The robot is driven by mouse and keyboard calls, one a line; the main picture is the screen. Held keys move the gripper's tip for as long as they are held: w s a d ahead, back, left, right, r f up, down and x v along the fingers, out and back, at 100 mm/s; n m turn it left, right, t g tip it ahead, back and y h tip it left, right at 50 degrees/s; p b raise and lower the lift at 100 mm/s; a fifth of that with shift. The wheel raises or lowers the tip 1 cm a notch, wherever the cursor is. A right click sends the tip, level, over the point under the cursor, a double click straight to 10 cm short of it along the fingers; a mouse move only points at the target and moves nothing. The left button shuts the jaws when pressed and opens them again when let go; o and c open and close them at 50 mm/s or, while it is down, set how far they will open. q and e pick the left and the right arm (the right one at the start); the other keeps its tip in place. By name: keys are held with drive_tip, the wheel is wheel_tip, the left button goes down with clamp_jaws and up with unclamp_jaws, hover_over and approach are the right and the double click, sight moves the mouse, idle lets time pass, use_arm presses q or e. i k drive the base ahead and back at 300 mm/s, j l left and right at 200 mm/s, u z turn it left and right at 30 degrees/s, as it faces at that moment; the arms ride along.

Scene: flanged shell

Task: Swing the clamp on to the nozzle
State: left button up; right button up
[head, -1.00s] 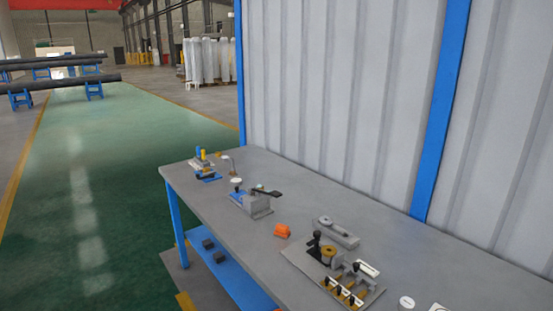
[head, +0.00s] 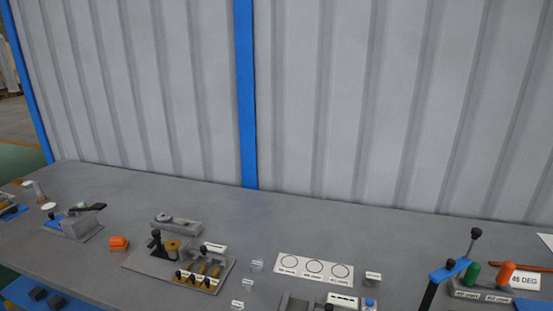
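Neither of my grippers is in view. No part is clearly marked as the clamp or the nozzle. At the lower right, a blue arm (head: 449,270) on a black post has an upright lever with a black ball knob (head: 475,233); it may be the clamp. Left of centre, a grey plate fixture (head: 150,264) carries a black knob (head: 156,235), a brass round part (head: 172,245) and several brass pieces with black ends. I cannot tell whether the nozzle is among these. The bottom edge cuts off the near part of the bench.
The grey bench (head: 235,212) runs along a corrugated wall. Green and orange handles (head: 506,272) stand at right. The back strip is clear.

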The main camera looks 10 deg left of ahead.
sight(156, 233)
drive_tip(key=i+j, duration=0.15)
drive_tip(key=j, duration=0.2)
drive_tip(key=i+j, duration=0.1)
drive_tip(key=j, duration=0.25)
drive_tip(key=i+j, duration=0.15)
drive_tip(key=j, duration=0.2)
drive_tip(key=i+j, duration=0.1)
drive_tip(key=j, duration=0.2)
drive_tip(key=i+j, duration=0.15)
drive_tip(key=j, duration=0.2)
drive_tip(key=i+j, duration=0.15)
drive_tip(key=j, duration=0.2)
